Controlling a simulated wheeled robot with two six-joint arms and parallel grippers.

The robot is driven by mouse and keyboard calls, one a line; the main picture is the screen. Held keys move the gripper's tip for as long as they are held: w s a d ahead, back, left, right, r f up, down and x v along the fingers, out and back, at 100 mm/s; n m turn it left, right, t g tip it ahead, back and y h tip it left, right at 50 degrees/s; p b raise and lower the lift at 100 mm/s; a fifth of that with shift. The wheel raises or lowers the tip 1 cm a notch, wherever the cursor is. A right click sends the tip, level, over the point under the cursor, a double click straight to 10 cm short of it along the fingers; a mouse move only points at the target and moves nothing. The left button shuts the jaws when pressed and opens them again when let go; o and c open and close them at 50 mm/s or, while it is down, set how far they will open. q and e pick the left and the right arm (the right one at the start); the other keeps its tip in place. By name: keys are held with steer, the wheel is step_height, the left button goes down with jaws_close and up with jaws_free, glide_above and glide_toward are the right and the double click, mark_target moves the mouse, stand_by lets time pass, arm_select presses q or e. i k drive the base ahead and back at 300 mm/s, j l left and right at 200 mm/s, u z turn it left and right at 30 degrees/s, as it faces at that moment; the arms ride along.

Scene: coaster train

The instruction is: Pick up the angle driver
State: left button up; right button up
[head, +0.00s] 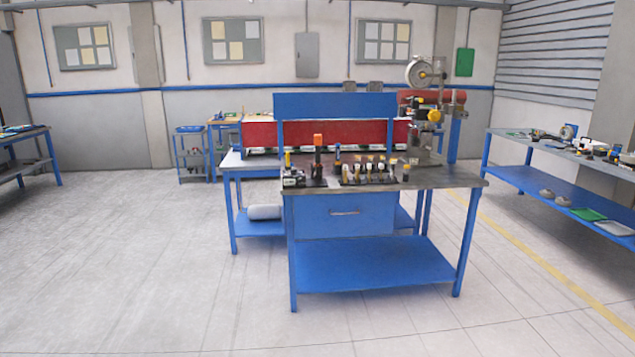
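A blue workbench (343,213) with a dark top stands ahead in the middle of the head view. Several small tools stand along its top: a dark upright tool with an orange end (317,145), a yellow-topped one (287,160) at the left, and a blue-topped one (337,153). From this distance I cannot tell which of them, if any, is the angle driver. Neither of my grippers is in view.
A row of light-handled items (381,168) stands on the bench. Behind is a long red object (262,136). A side bench (560,185) with parts and trays stands right, another bench (25,150) far left. The floor in front is clear.

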mark_target(318, 138)
steer(key=i+u, duration=0.1)
steer(key=i, duration=0.65)
steer(key=i+u, duration=0.15)
steer(key=i, duration=0.55)
steer(key=i+u, duration=0.1)
steer(key=i, duration=0.65)
steer(key=i+l+u, duration=0.1)
steer(key=i, duration=0.6)
steer(key=i+l, duration=0.05)
